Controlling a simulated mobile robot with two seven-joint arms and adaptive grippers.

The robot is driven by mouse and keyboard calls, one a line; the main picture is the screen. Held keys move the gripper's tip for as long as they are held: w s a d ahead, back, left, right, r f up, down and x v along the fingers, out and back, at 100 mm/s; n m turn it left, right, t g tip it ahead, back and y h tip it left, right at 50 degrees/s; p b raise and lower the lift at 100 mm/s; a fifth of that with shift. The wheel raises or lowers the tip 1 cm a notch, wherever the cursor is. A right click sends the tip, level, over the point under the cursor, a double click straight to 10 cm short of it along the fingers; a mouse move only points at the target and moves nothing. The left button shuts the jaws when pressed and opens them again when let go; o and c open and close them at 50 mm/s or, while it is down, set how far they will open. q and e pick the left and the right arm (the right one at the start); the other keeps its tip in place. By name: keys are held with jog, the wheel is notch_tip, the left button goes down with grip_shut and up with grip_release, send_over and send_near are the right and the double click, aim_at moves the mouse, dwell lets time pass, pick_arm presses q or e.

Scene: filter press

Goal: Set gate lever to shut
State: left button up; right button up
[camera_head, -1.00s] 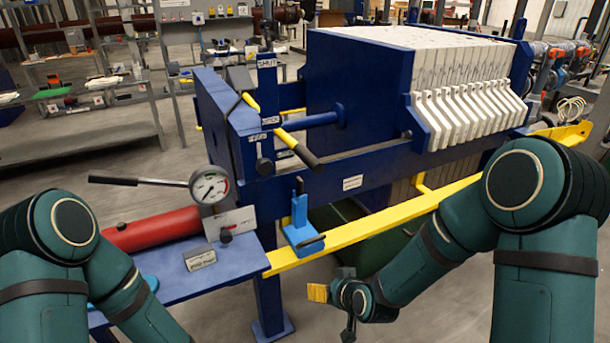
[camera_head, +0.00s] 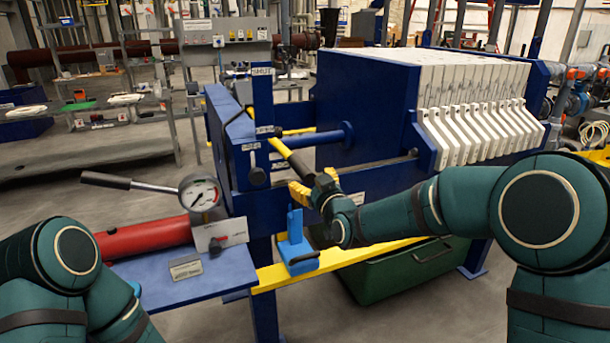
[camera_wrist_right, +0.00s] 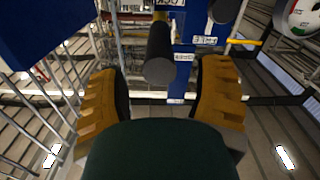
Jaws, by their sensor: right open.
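The gate lever (camera_head: 281,147) is a yellow bar with a black grip, sticking out from the blue press frame towards me and slanting down to the right. A "SHUT" label (camera_head: 262,71) sits at the top of the blue upright post (camera_head: 263,98), above the lever. My right gripper (camera_head: 309,187) is open at the black grip's end, its yellow-padded fingers partly hiding it. In the right wrist view a black grip (camera_wrist_right: 160,55) shows between and beyond the open fingers; contact is not visible. My left arm is at lower left, its gripper out of view.
A pressure gauge (camera_head: 200,193) with a black-handled lever (camera_head: 106,180) and a red cylinder (camera_head: 146,238) stand on the left. A blue bracket (camera_head: 296,252) rises from the yellow rail (camera_head: 350,257) below my right gripper. White filter plates (camera_head: 480,125) fill the right.

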jog(key=shift+x, duration=2.3)
grip_shut()
